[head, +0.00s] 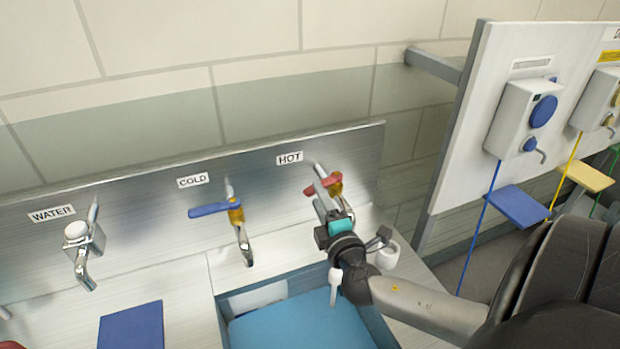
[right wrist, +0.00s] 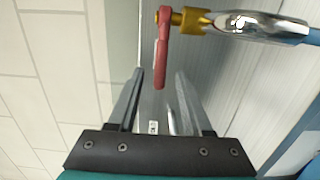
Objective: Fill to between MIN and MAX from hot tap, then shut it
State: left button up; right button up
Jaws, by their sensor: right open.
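The hot tap, under the HOT label (head: 290,158), has a red lever (head: 323,185) and a brass body (head: 336,183). My right gripper (head: 325,205) is open at this lever. In the right wrist view the red lever (right wrist: 162,55) reaches down between the open fingertips (right wrist: 160,76); I cannot tell if they touch it. The chrome spout (right wrist: 245,25) ends at something blue, perhaps water. In the head view my gripper hides the spout. Below is a basin (head: 258,298) with a flat blue surface (head: 285,328). No MIN or MAX marks are visible. My left gripper is not in view.
The cold tap with a blue lever (head: 208,210) stands left of the hot tap, then the WATER tap (head: 82,245). A blue mat (head: 132,326) lies on the counter. A white cup-like thing (head: 388,255) is beside my right wrist. A board with dispensers (head: 522,118) stands at right.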

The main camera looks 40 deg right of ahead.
jog(key=x, duration=0.7)
jog(key=shift+p, duration=0.3)
jog(key=shift+s, duration=0.1)
grip_shut()
dwell(1.1)
